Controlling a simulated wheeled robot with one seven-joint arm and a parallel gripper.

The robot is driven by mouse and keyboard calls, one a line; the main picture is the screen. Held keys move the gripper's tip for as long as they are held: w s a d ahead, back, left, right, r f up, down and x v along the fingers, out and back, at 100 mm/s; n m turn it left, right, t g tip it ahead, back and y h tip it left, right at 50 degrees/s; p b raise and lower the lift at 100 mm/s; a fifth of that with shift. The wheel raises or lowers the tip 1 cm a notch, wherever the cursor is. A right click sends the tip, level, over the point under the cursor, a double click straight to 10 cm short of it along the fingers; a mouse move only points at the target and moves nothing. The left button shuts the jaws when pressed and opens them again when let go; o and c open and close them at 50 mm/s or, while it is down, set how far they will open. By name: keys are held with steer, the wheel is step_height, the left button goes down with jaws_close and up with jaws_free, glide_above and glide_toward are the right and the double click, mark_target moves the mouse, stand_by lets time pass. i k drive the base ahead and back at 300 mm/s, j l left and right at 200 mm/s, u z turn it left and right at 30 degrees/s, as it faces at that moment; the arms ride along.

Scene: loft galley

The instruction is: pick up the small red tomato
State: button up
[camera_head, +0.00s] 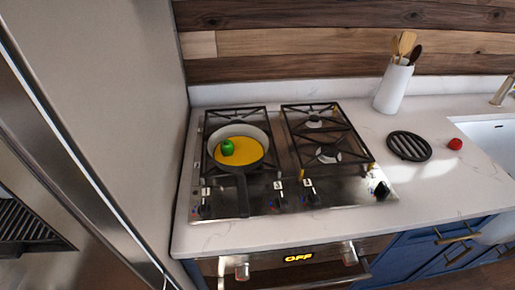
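A small red tomato (455,144) rests on the white counter at the right. It lies just right of a round black trivet and left of the sink, apart from both. My gripper does not show in this head view.
A pan (241,129) with a yellow inside and a green item (227,147) sits on the left of the stove (270,200). A black trivet (409,146), a white utensil holder (393,87) and a sink (490,140) flank the counter (440,190). Its front right part is clear.

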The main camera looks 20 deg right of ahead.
mark_target(455, 144)
steer(key=z, duration=1.5)
steer(key=k+j+u, duration=0.1)
steer(key=u, duration=1.35)
steer(key=z, duration=1.45)
steer(key=k, duration=0.05)
